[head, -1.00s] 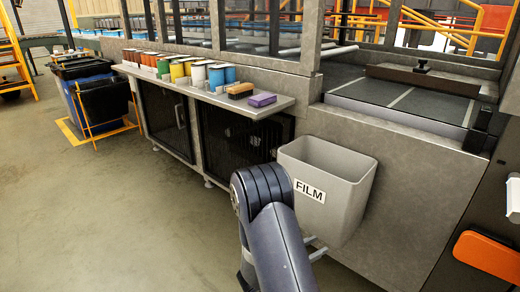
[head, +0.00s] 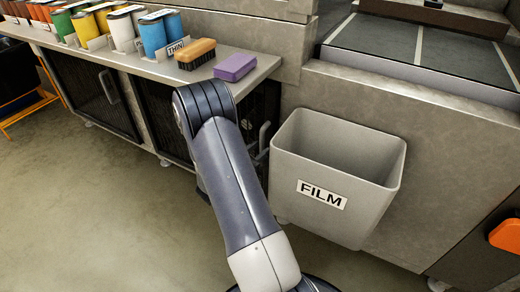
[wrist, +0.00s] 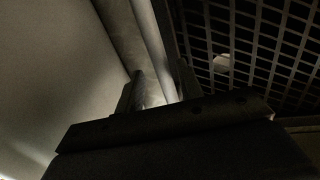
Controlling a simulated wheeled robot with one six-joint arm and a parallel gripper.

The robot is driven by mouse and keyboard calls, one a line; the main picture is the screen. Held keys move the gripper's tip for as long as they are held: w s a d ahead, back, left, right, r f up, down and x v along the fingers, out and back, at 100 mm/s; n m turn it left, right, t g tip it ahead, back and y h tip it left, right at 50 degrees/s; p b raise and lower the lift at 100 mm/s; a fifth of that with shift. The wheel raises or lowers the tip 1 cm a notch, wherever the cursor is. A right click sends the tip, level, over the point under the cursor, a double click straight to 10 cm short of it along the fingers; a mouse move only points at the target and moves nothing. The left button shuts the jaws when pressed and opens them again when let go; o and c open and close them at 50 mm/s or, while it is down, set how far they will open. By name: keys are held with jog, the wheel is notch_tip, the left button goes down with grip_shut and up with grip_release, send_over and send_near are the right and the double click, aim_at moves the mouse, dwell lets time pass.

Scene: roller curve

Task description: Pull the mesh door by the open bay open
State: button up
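The dark mesh door (head: 264,100) stands under the shelf, left of the grey bin; my arm hides much of it in the head view. A grey bar handle (head: 263,136) shows just right of my arm. In the wrist view the mesh (wrist: 265,45) fills the upper right. A pale upright bar (wrist: 155,45) runs down toward the space between my fingers. My gripper (wrist: 163,88) has its two fingers apart, with the bar between or just beyond them; contact cannot be told. In the head view my gripper is hidden behind my arm.
The shelf (head: 150,68) above carries cans, a brush (head: 196,54) and a purple block (head: 235,67). Another mesh door (head: 100,95) is at left. The floor (head: 90,215) at front left is clear.

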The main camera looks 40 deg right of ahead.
jog(key=d, duration=0.1)
jog(key=w+d, duration=0.1)
jog(key=shift+d, duration=0.4)
jog(key=shift+r, duration=0.1)
jog(key=shift+c, duration=0.4)
grip_shut()
